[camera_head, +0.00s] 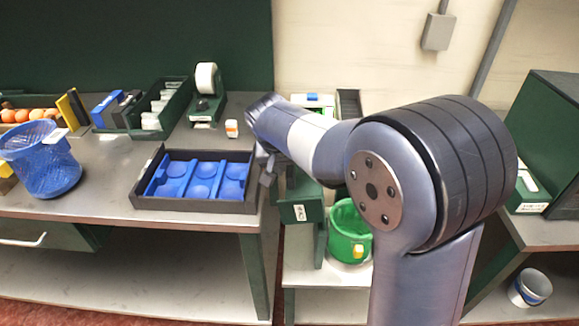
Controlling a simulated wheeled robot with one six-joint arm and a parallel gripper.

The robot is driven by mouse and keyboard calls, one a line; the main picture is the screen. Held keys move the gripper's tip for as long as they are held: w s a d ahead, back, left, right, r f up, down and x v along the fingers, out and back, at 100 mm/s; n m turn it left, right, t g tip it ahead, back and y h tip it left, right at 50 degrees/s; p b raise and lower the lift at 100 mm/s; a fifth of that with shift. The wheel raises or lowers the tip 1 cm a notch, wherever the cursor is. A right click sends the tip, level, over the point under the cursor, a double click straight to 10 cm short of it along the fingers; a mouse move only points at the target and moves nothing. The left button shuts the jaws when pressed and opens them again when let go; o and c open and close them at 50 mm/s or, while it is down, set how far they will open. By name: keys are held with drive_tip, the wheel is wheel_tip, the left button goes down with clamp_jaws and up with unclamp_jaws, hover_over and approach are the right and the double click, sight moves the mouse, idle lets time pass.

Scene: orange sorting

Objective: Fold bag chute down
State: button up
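My arm reaches across the right half of the view, and its far end points down beside the right edge of the black tray. My gripper (268,172) shows only as a small dark part there; its fingers are mostly hidden, so open or shut is unclear. A blue mesh bag or basket (45,168) stands at the left front of the bench, with a white tag near its rim. I cannot make out for certain which part is the bag chute. A dark green box-like piece with a white label (300,207) sits below my wrist, beside the green bucket (349,232).
A black tray with blue cups (140,200) lies at the bench's front edge. Behind it stand a tape dispenser (206,95), a green bin of white rolls (135,118) and a small orange-white item (231,128). Oranges (22,115) lie at far left. Bare bench shows between bag and tray.

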drive_tip(key=shift+c, duration=0.6)
clamp_jaws()
